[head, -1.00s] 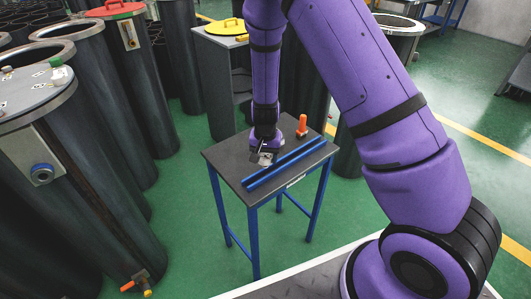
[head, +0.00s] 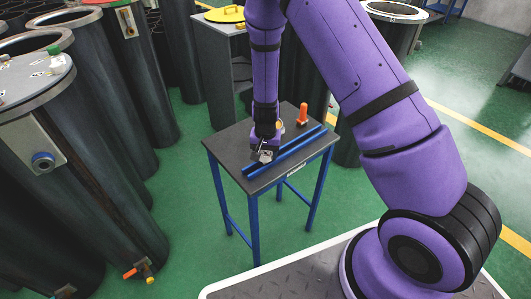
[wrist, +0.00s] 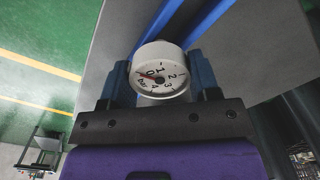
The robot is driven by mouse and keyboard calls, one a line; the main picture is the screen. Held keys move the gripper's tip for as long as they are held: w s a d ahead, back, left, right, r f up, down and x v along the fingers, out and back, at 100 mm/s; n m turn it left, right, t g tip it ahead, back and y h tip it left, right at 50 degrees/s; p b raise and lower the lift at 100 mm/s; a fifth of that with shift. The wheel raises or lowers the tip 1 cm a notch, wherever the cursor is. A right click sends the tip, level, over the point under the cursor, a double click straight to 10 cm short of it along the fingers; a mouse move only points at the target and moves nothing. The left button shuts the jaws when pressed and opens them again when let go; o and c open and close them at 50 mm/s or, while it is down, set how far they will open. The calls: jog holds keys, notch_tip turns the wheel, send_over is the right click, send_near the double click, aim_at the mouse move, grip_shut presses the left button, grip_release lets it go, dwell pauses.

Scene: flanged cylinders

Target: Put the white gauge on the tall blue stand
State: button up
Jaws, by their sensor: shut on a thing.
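The white gauge (wrist: 159,70), a round dial with black numbers and a red needle, is between the two blue fingers of my gripper (wrist: 160,80) in the wrist view. The gripper is shut on it. In the head view my gripper (head: 264,155) is at the left part of the tall blue stand, a dark grey top (head: 228,146) on blue legs (head: 254,235). The gauge is too small there to tell apart from the fingers. I cannot tell whether it touches the top.
Two blue rails (head: 300,147) lie along the front of the top. An orange-handled object (head: 303,114) stands at its back right. A grey cabinet with a yellow lid (head: 226,14) and several dark flanged cylinders (head: 85,130) stand behind and left.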

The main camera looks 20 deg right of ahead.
jog(key=shift+f, duration=0.25)
dwell(0.3)
jog(key=o, duration=1.1)
jog(key=shift+r, duration=0.1)
notch_tip(320, 180, up, 11)
jog(key=shift+f, duration=0.2)
